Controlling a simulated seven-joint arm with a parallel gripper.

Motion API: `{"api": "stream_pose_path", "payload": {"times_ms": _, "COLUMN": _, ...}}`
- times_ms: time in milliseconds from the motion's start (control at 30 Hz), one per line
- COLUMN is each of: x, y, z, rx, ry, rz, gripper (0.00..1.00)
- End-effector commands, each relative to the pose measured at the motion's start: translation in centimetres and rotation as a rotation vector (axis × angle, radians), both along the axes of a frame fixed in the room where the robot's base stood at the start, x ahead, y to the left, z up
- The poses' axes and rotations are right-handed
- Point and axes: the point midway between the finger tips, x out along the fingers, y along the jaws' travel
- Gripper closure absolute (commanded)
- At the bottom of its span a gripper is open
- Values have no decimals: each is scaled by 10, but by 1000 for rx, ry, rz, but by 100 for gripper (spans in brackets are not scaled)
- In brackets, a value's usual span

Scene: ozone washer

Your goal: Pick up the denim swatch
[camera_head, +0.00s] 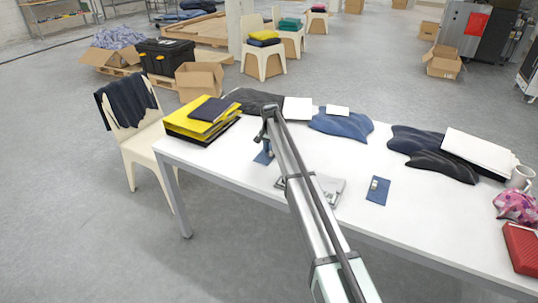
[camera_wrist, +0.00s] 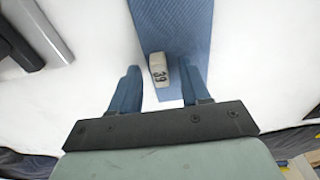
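A blue denim swatch (camera_head: 262,158) lies on the white table under the end of my arm. In the wrist view the denim swatch (camera_wrist: 178,28) runs down from the top edge, with a pale tag bearing dark marks (camera_wrist: 158,69) near its lower end. My gripper (camera_wrist: 160,68) is open, with blue fingers. The left finger is beside the swatch over white table; the right finger overlaps its right side in the picture. Nothing is gripped. Whether the fingertips touch the table is unclear. A second denim swatch with a small label (camera_head: 377,190) lies farther right.
A grey metal object (camera_head: 328,188) lies beside my arm. Yellow and dark folders (camera_head: 190,125) are at the table's left end. Dark and blue cloths, with white sheets (camera_head: 480,151), line the back. A mug (camera_head: 521,177) and red box (camera_head: 523,248) stand right.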

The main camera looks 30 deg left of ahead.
Motion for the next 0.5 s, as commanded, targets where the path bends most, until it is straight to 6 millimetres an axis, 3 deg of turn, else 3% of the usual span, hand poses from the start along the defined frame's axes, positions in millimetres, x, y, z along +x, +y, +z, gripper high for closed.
{"api": "stream_pose_path", "payload": {"times_ms": 500, "x": 0, "y": 0, "z": 0, "rx": 0, "ry": 0, "rz": 0, "gripper": 100}}
